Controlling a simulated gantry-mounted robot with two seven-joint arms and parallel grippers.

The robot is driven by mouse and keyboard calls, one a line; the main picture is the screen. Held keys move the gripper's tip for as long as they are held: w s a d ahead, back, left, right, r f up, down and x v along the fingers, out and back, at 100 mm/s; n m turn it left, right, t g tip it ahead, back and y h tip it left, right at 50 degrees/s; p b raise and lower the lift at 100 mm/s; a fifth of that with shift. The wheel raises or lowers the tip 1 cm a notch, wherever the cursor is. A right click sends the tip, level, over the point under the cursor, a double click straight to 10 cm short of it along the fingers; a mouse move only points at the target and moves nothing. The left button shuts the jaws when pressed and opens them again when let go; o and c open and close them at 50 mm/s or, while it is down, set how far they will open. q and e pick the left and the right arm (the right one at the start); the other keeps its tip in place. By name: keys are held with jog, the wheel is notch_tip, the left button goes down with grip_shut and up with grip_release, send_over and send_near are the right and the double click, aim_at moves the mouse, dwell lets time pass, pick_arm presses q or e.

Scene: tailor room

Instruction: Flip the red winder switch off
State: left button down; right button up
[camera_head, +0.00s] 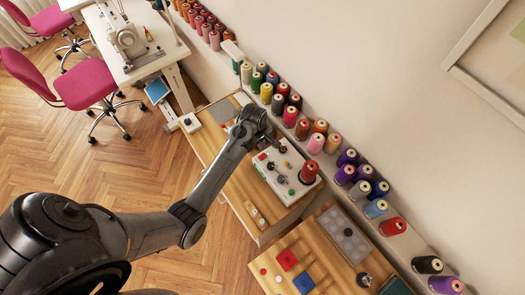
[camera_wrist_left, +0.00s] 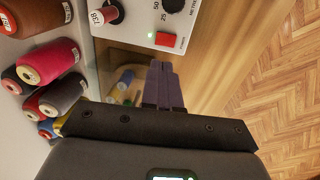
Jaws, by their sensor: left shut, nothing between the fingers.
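The winder (camera_head: 289,187) is a white box with knobs and a red cone of thread on the wooden table. Its red switch (camera_wrist_left: 165,39) shows near the top of the left wrist view, with a small lit green light (camera_wrist_left: 150,36) beside it. My left gripper (camera_wrist_left: 160,64) is shut and empty, its dark fingertips just short of the switch in that view; the gap in depth is hard to tell. In the head view my left gripper (camera_head: 268,138) is over the far end of the winder. My right gripper is not in view.
Thread cones (camera_head: 291,117) line a ledge along the wall behind the winder. A second wooden table (camera_head: 318,243) with red and blue blocks stands nearer. A sewing machine (camera_head: 130,42) and pink chairs (camera_head: 85,82) are at upper left. The floor at left is open.

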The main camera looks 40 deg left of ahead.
aim_at(263, 154)
pick_arm(q)
jog(key=f, duration=0.5)
jog(key=w+f, duration=0.1)
jog(key=f, duration=0.2)
jog(key=shift+d+f, duration=0.1)
jog(key=shift+f, duration=0.05)
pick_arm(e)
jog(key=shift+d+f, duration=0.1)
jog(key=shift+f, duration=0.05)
